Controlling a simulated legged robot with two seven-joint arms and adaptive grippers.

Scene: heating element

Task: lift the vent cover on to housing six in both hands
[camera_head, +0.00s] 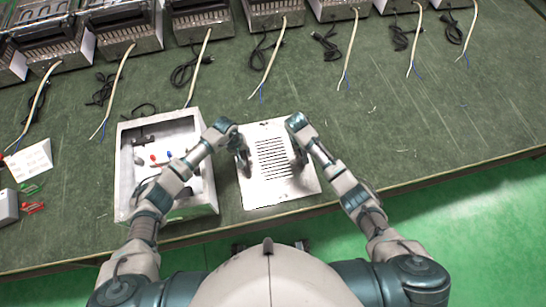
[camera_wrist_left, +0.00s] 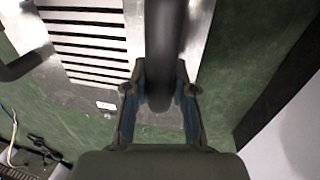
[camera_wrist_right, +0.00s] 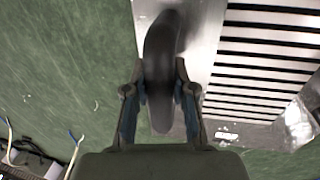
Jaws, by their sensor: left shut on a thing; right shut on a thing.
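The vent cover (camera_head: 271,190) is a flat silver plate with dark slots and a dark handle at each side. It lies on or just above the green bench, right of the open housing (camera_head: 125,190); I cannot tell if it touches. My left gripper (camera_head: 243,158) is shut on the left handle, a dark bar in the left wrist view (camera_wrist_left: 168,50). My right gripper (camera_head: 299,155) is shut on the right handle, which shows in the right wrist view (camera_wrist_right: 160,70). The housing is a pale open box with wires and small red and blue parts inside, partly hidden by my left arm.
Several metal heater units (camera_head: 125,30) with cables stand along the bench's back. A paper sheet (camera_head: 28,160), red and green pieces (camera_head: 32,207) and a white box (camera_head: 7,207) lie at the left. The bench right of the cover is clear.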

